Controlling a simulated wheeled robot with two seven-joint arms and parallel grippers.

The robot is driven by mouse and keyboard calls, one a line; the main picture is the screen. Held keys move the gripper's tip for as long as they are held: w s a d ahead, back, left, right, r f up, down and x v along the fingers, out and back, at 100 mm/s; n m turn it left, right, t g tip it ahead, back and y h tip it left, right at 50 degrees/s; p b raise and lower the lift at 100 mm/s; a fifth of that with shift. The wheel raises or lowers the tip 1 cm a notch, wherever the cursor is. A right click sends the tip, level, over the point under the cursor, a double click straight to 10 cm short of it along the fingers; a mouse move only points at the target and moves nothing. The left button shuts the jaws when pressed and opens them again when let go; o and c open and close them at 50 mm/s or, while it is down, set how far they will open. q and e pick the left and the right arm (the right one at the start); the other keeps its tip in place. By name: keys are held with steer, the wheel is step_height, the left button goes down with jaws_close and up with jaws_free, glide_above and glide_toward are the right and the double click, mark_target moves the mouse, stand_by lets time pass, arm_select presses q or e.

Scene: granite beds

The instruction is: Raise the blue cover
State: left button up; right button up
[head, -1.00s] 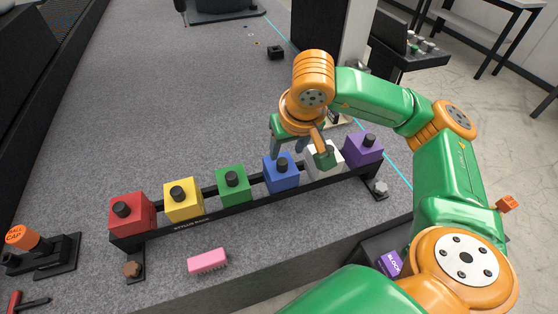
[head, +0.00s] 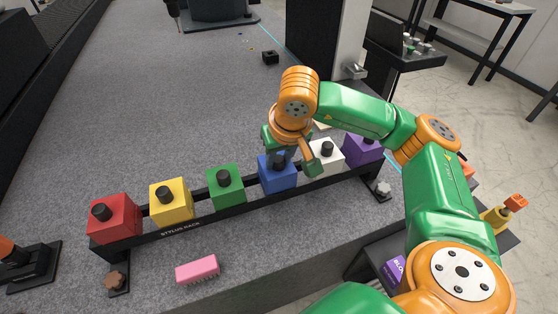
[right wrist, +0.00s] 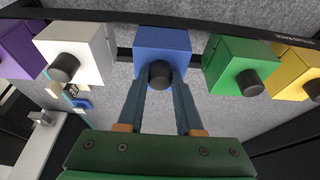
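The blue cover (head: 277,174) is a cube with a black knob on top, seated in a black stylus rack (head: 190,226) between the green cover (head: 225,187) and the white cover (head: 325,160). My right gripper (head: 279,157) is over it, pointing down. In the right wrist view, the blue cover (right wrist: 163,45) is straight ahead and its black knob (right wrist: 159,74) lies between the two fingertips (right wrist: 161,80). The fingers are very close to both sides of the knob; whether they press on it is unclear. My left gripper is out of view.
Red (head: 115,219), yellow (head: 171,203) and purple (head: 362,149) covers stand in the same rack. A pink brush (head: 197,269) lies in front of it. A black stand (head: 35,268) is at the left. The granite behind the rack is mostly free.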

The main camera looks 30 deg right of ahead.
steer(key=o, duration=0.3)
steer(key=p+v, duration=0.4)
steer(key=v, duration=0.2)
steer(key=shift+w, duration=0.1)
steer(key=shift+r, duration=0.1)
step_height(320, 180, up, 6)
glide_above(282, 175)
steer(key=s, duration=0.2)
steer(key=shift+s+a+r+p, duration=0.25)
steer(key=shift+p, duration=0.25)
